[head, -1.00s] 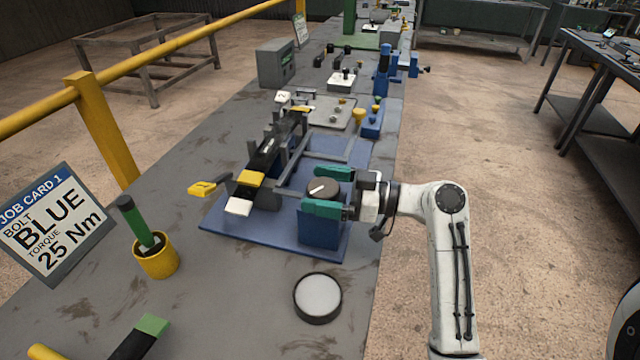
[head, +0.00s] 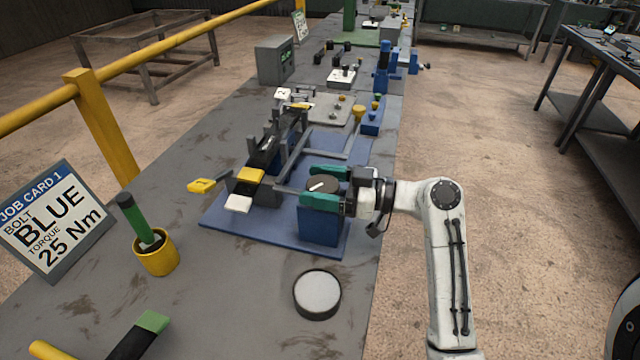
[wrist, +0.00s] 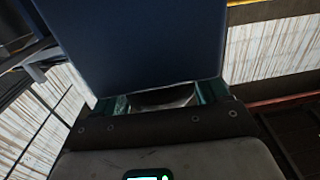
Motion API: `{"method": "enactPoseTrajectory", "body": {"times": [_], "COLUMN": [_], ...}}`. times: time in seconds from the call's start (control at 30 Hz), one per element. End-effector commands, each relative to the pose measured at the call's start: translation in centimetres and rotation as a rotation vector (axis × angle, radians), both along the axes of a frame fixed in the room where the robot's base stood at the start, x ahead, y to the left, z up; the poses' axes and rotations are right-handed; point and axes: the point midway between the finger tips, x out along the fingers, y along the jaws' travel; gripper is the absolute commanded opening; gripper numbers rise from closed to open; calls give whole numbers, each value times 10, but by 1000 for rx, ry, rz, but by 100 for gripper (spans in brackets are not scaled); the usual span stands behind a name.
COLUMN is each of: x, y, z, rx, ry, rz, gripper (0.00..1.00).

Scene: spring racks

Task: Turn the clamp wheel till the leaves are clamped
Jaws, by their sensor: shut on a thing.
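The clamp wheel (head: 322,184) is a dark round knob with a white pointer line, on top of a blue block (head: 319,226) at the near right of the blue base plate (head: 235,226). My gripper (head: 322,185) has its green fingers on either side of the wheel and is shut on it. In the wrist view a large dark blue face, likely that block (wrist: 140,45), hides most of the wheel. The dark leaves (head: 266,155) lie in the grey rack to the left, with a yellow block (head: 250,175) and a white block (head: 239,203) at their near end.
A yellow-tipped piece (head: 200,186) sticks out left of the rack. A round white-topped dish (head: 317,294) stands in front of the plate. A yellow cup (head: 156,252) with a green-handled tool and a job card (head: 52,222) are at left. A yellow rail (head: 150,48) runs along the bench.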

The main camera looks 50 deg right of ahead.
Motion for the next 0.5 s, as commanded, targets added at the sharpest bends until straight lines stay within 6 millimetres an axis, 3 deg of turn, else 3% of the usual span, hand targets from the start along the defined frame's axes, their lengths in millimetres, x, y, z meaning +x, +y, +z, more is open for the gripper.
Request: {"method": "enactPoseTrajectory", "body": {"times": [0.27,0.5], "x": [0,0], "y": [1,2], "z": [0,0], "rx": [0,0], "ry": [0,-1], "rz": [-56,-213], "gripper": [43,43]}}
